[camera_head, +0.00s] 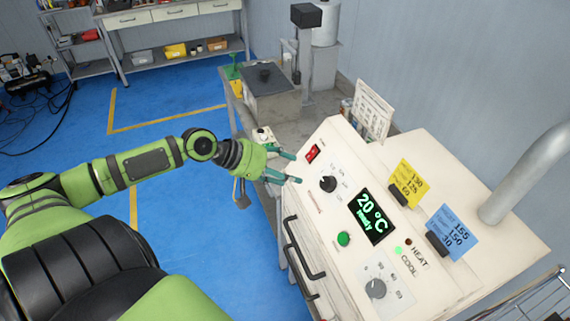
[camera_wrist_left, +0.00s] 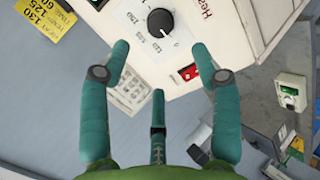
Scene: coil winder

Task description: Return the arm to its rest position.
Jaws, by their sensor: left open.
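My left arm (camera_head: 145,162) is green and reaches in from the left in the head view. Its gripper (camera_head: 291,168) has teal fingers, open and empty, close to the upper left edge of a cream machine panel (camera_head: 318,213). In the left wrist view the spread fingers of the left gripper (camera_wrist_left: 160,80) show with nothing between them. Beyond them is a black knob (camera_wrist_left: 160,22) on the panel; the knob also shows in the head view (camera_head: 328,184). Whether a finger touches the panel cannot be told. My right gripper is not in view.
The panel carries a display (camera_head: 371,216) reading 20 °C, a green button (camera_head: 344,239), a red switch (camera_head: 312,153) and a lower knob (camera_head: 376,289). A yellow card (camera_head: 408,180) and a blue card (camera_head: 452,231) stand on top. A black handle (camera_head: 301,250) juts out in front. Blue floor (camera_head: 170,85) is clear behind.

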